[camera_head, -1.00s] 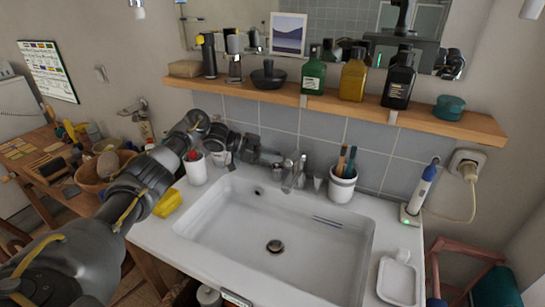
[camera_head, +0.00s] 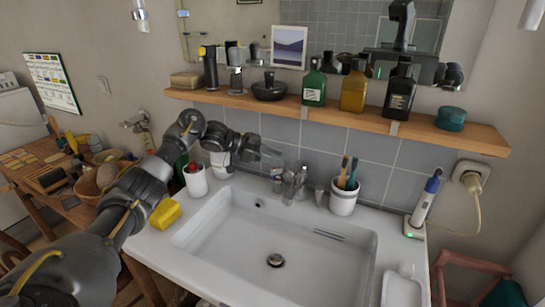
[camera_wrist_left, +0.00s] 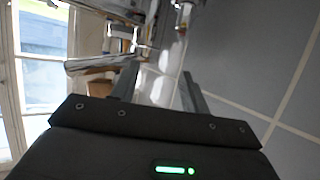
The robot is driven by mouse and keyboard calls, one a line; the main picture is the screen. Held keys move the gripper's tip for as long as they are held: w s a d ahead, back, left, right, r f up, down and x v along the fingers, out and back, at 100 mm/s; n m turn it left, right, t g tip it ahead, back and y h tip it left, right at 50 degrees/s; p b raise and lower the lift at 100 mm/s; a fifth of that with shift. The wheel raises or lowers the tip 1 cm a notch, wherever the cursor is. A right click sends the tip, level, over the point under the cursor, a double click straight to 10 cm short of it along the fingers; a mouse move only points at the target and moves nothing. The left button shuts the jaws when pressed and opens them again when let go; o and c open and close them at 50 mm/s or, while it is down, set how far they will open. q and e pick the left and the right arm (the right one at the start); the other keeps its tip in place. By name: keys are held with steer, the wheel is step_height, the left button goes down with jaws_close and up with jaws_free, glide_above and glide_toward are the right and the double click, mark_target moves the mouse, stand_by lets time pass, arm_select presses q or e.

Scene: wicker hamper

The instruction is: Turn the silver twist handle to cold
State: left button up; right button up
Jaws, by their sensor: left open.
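The silver tap set (camera_head: 290,182) stands on the back rim of the white sink (camera_head: 368,245). Silver parts with bar-like shapes also show at the upper left of the wrist view (camera_wrist_left: 118,45). I cannot tell which part is the twist handle or where it is set. My left gripper (camera_head: 272,157) is just behind and above the left part of the taps, close to the tiled wall. In the wrist view its two fingers (camera_wrist_left: 158,88) are apart with nothing held between them. Whether a finger touches the taps cannot be told. My right gripper is out of view.
A white cup with toothbrushes (camera_head: 344,200) stands right of the taps. A white holder (camera_head: 195,180) and a yellow block (camera_head: 164,214) are at left. A wooden shelf (camera_head: 290,110) with bottles runs above my left gripper. The sink basin is clear.

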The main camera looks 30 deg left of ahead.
arm_select(q)
steer(key=s+d+r+b, duration=0.2)
steer(key=s+d+r, duration=0.3)
steer(key=s+r, duration=0.3)
steer(key=s, duration=0.3)
steer(key=shift+d, duration=0.2)
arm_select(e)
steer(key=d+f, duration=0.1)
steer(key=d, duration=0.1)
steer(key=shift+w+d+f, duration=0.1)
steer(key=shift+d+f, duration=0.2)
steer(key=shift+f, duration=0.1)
arm_select(q)
steer(key=shift+s, duration=0.1)
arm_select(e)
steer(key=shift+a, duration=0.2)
